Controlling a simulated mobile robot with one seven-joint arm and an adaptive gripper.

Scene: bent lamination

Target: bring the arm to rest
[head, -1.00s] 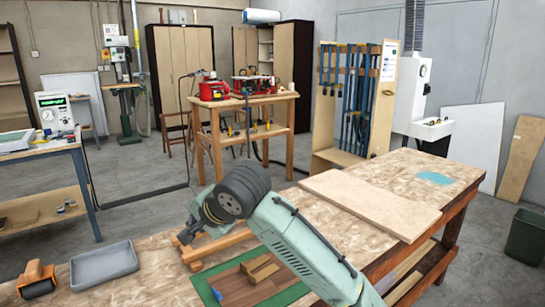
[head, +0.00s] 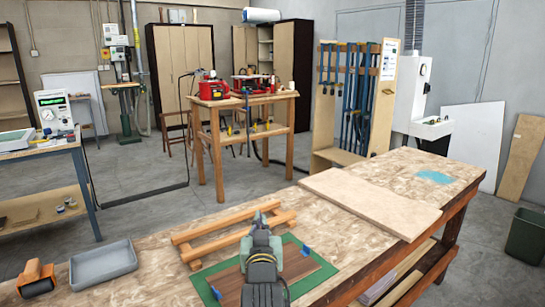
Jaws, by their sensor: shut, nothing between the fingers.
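My arm (head: 265,270) reaches in from the bottom of the head view, over the workbench. My gripper (head: 262,217) is at its far end, seen from behind, pointing away from me near the wooden slatted frame (head: 215,243). Its fingers look close together with nothing held. Below the arm lies a dark wood panel (head: 305,267) on a green mat (head: 298,286); the arm hides the panel's middle. Small blue pieces (head: 305,250) sit at the panel's edges.
On the workbench (head: 150,262), a grey tray (head: 103,264) and an orange-brown roller-like tool (head: 36,279) lie at left. A pale board (head: 370,203) lies at right, near a light-blue patch (head: 434,177). Floor beyond the bench is open before a wooden stand (head: 245,135).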

